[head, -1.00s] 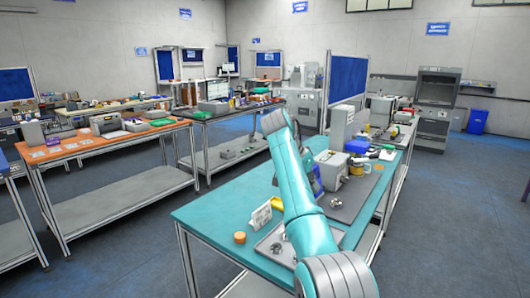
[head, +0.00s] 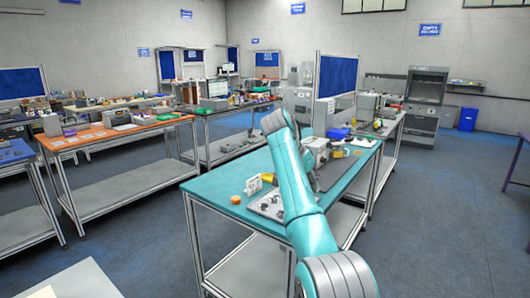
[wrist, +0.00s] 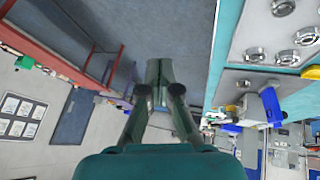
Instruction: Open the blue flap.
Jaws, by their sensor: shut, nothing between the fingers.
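My gripper (wrist: 159,74) shows in the wrist view with its dark fingers together and nothing between them, above open floor beside the teal table. In the head view my arm covers it. A blue upright part (wrist: 271,106) on a grey-and-white device shows at the right of the wrist view, well apart from my fingers. It may be the blue flap, but I cannot tell for sure, nor how far it stands open. In the head view my arm hides much of that device.
The teal table (head: 222,190) holds a grey plate with round metal parts (head: 268,203), an orange disc (head: 236,200) and a blue bin (head: 339,133). An orange table (head: 90,141) stands at the left. A pale surface (head: 75,284) is at bottom left.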

